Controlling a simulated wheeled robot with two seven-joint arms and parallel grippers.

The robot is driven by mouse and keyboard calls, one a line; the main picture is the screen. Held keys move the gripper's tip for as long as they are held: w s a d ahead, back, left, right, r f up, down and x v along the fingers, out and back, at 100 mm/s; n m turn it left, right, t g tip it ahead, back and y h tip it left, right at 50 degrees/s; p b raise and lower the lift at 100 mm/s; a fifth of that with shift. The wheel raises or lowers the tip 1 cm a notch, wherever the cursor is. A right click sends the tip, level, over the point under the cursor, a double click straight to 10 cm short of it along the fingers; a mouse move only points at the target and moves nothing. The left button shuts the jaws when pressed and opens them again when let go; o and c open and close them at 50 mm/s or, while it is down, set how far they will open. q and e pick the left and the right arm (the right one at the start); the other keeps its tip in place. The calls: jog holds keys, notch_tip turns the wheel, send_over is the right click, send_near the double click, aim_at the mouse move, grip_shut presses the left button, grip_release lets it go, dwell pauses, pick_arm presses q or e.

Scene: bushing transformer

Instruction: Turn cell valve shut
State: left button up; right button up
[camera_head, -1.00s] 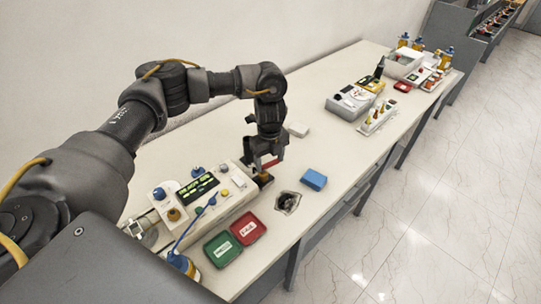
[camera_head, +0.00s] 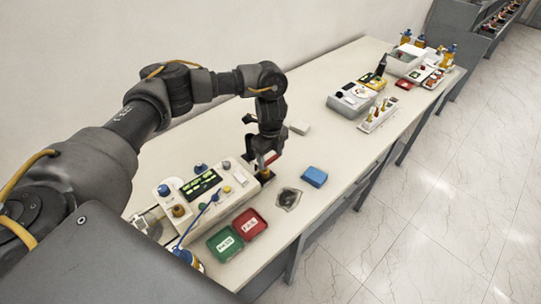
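A long cream instrument box (camera_head: 207,195) with a dark display and several small knobs stands at the near part of the bench. My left gripper (camera_head: 264,164) points down at the box's right end, beside a small dark block (camera_head: 264,176) there. A red part shows at its fingers. I cannot tell whether the fingers are closed on anything. I cannot make out for sure which part is the cell valve; the gripper and arm may hide it. My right gripper is not in view.
Green (camera_head: 225,243) and red (camera_head: 249,224) trays lie in front of the box. A blue block (camera_head: 314,177) and a grey crumpled cloth (camera_head: 287,199) lie to the right. More devices (camera_head: 352,99) stand farther along the bench.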

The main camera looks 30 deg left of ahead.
aim_at(270, 159)
pick_arm(q)
jog(key=o, duration=0.4)
jog(key=shift+a, duration=0.1)
jog(key=shift+o, duration=0.2)
notch_tip(270, 159, up, 11)
jog(key=b, duration=0.1)
jog(key=shift+f, duration=0.1)
dwell(0.4)
